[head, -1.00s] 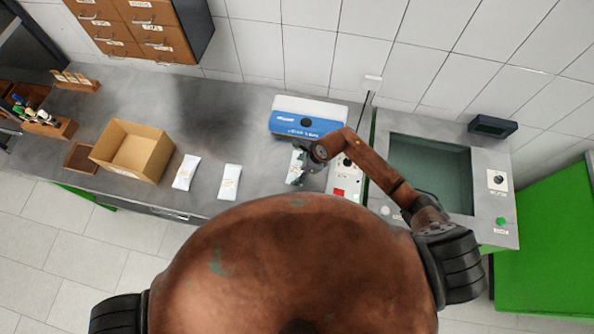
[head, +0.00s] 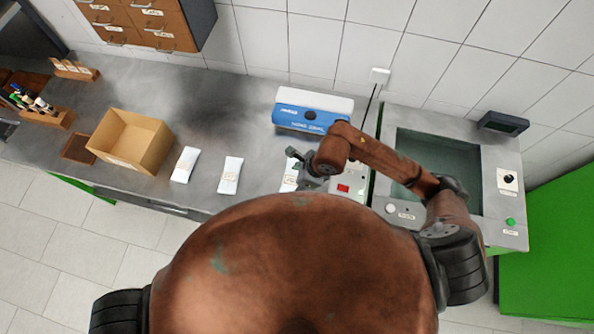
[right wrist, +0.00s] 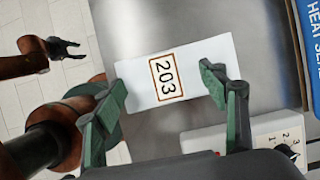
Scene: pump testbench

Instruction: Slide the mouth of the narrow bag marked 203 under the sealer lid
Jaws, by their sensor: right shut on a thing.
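The narrow bag marked 203 (right wrist: 166,75) is a flat white pouch with a brown-framed label. It lies between the green finger pads of my right gripper (right wrist: 166,80), which is shut on it. In the head view the bag (head: 289,176) shows partly beneath my right gripper (head: 303,167), in front of the sealer. The blue and white heat sealer (head: 311,112) stands behind it against the wall side. Its blue edge also shows in the right wrist view (right wrist: 309,45), apart from the bag. My left gripper (right wrist: 66,47) is small in that view, open and empty over the floor.
Two white bags (head: 185,164) and (head: 230,174) lie on the counter to the left. An open cardboard box (head: 133,140) stands beyond them. A control panel with a red switch (head: 343,188) and a water tank (head: 440,160) are on the right.

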